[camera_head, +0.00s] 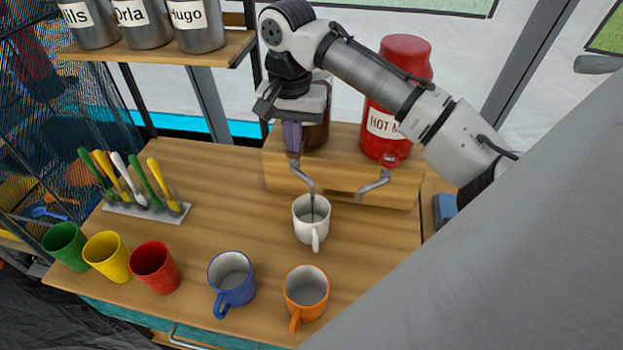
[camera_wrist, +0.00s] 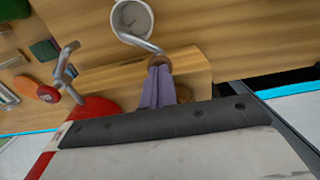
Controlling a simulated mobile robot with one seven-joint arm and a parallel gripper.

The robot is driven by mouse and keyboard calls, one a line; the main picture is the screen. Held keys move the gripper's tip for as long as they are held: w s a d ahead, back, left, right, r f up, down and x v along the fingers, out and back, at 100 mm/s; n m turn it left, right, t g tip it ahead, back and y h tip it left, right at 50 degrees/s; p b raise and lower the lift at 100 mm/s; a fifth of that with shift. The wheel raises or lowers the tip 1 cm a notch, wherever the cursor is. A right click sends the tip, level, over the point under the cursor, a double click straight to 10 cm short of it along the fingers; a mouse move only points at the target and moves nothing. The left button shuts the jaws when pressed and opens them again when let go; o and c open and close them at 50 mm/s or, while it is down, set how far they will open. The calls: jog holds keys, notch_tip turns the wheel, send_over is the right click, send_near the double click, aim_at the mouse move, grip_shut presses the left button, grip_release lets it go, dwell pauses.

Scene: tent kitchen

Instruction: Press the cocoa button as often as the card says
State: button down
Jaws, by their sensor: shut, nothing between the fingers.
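My gripper (camera_head: 294,154) is shut and empty, pointing down at the top of the left spout (camera_head: 305,178). In the wrist view its purple fingertips (camera_wrist: 160,66) sit at a small brown round cap (camera_wrist: 160,59) on that spout, which they largely cover. I cannot tell whether they touch or press it. The dark brown dispenser (camera_head: 317,130) stands behind, mostly hidden by my gripper. A white mug (camera_head: 311,229) stands upright under the left spout; it also shows in the wrist view (camera_wrist: 119,22). I cannot make out a card with a number.
A red dispenser (camera_head: 383,124), labelled "HOT M…", stands right with a red button (camera_head: 390,160) on its spout. Blue (camera_head: 234,297) and orange (camera_head: 306,307) mugs stand in front. Green, yellow and red cups (camera_head: 156,269) and a spoon rack (camera_head: 147,211) are left. Named canisters (camera_head: 200,32) stand on a shelf.

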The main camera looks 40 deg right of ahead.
jog(key=shift+f, duration=0.4)
jog(key=shift+r+p, duration=1.25)
jog(key=shift+r, duration=0.25)
notch_tip(320, 180, up, 6)
jog(key=p, duration=0.5)
jog(key=shift+p, duration=0.4)
